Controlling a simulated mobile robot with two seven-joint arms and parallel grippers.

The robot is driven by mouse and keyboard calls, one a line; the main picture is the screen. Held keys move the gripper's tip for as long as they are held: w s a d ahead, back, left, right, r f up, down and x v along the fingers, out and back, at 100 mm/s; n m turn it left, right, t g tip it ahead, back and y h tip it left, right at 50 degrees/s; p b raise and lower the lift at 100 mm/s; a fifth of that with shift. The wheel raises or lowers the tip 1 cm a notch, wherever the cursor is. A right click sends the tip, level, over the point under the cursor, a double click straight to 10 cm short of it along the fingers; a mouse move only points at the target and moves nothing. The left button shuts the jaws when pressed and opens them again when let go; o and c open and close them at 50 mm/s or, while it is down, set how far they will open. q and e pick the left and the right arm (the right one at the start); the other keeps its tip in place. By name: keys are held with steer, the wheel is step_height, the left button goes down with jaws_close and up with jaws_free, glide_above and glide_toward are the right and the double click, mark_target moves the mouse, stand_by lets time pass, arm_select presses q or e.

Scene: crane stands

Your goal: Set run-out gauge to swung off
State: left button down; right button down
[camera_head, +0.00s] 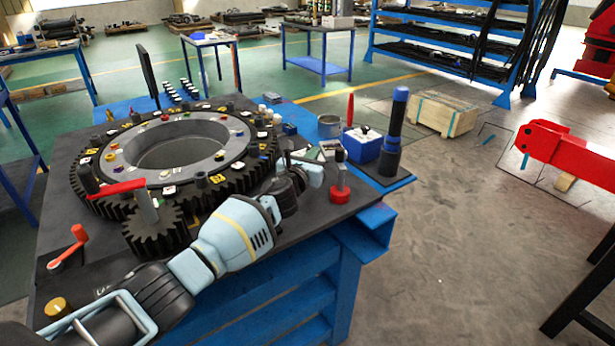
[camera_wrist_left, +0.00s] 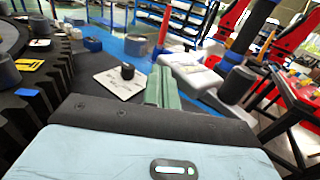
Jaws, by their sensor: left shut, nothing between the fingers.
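I cannot tell for certain which part is the run-out gauge. A red lever (camera_head: 118,188) on a grey post (camera_head: 147,207) stands at the small pinion gear, reaching left over the large toothed ring (camera_head: 100,203). A dark post on a red base (camera_head: 340,194) stands at the table's right edge. My left gripper (camera_head: 322,154) is between the ring and this post, pointing away over the table; its body partly hides what lies there. Its green fingers (camera_wrist_left: 160,86) are shut and empty, beside a white plate with a black knob (camera_wrist_left: 121,84). My right gripper is not in view.
A metal can (camera_head: 329,127), a blue box (camera_head: 362,144) and a tall blue-and-black torch (camera_head: 393,135) stand at the table's right end. Another red handle (camera_head: 70,245) is at the front left. Small parts crowd the ring's top.

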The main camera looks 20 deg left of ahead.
arm_select(q)
steer(key=shift+w+d, duration=0.25)
steer(key=shift+w, duration=0.15)
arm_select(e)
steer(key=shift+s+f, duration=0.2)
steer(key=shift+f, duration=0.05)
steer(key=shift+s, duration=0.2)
